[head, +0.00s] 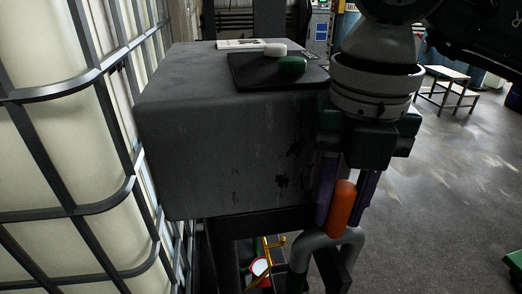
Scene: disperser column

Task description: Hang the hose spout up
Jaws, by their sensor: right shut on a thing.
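My right gripper (342,198) hangs down at the centre right, with its two purple fingers on either side of an orange grip. I take the orange grip (342,213) to be part of the hose spout. A thick grey bent tube (325,241) curves just below it. The gripper partly hides the grip's upper end, and the picture's lower edge cuts off the tube. The spout is in front of the right side of a large dark grey box-shaped housing. I cannot make out a hook or holder for it. My left gripper is out of view.
The dark housing (225,135) carries a black plate (250,76) with a white and a green button-like piece. A caged white tank (45,150) fills the left side. A small step stand (445,85) is at the back right. The floor on the right is mostly clear.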

